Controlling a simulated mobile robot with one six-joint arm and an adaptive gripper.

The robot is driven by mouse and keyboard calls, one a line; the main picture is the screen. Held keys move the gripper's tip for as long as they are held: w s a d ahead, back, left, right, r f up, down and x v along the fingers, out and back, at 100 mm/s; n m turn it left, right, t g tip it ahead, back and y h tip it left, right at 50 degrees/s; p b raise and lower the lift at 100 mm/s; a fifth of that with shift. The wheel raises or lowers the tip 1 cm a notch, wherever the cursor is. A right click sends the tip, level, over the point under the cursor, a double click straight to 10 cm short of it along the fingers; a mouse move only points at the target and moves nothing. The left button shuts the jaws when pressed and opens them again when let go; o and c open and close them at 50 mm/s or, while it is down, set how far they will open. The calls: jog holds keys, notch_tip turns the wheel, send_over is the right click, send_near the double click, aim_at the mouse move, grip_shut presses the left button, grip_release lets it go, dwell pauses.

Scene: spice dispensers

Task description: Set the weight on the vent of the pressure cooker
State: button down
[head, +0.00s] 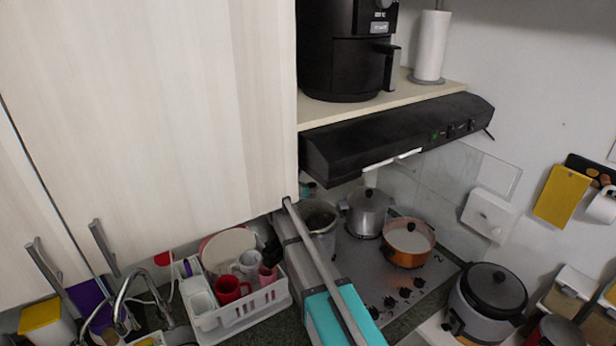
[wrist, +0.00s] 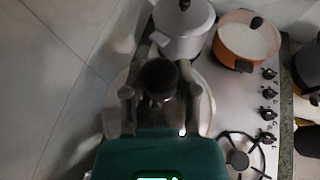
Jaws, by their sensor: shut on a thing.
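My gripper (wrist: 160,92) is shut, and a dark rounded thing (wrist: 158,76), apparently the weight, shows between its fingers in the wrist view. Its exact shape and the contact are too dark to make out. Below the gripper is a wide silver pot (wrist: 204,118), apparently the pressure cooker, mostly covered by the gripper. In the head view this pot (head: 327,245) stands at the stove's left, partly behind my arm. The vent cannot be made out, nor whether the weight touches the lid. The fingertips are hidden in the head view.
A lidded silver pot (head: 368,213) and an orange pan (head: 407,245) stand beside it on the stove (head: 425,285). The range hood (head: 390,135) hangs above. A white dish rack (head: 245,318) is left, a rice cooker (head: 488,300) right. A front burner (wrist: 240,158) is bare.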

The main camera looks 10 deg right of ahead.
aim_at(311, 207)
jog(key=shift+w+a+r, duration=0.1)
jog(key=shift+w+r, duration=0.3)
jog(key=shift+w, duration=0.25)
jog(key=shift+f, duration=0.25)
jog(key=shift+f+b, duration=2.65)
jog(key=shift+b, duration=0.05)
jog(key=shift+f+b, duration=1.45)
jog(key=shift+b, duration=0.05)
jog(key=shift+c, duration=1.5)
grip_release()
jog(key=shift+r, duration=0.1)
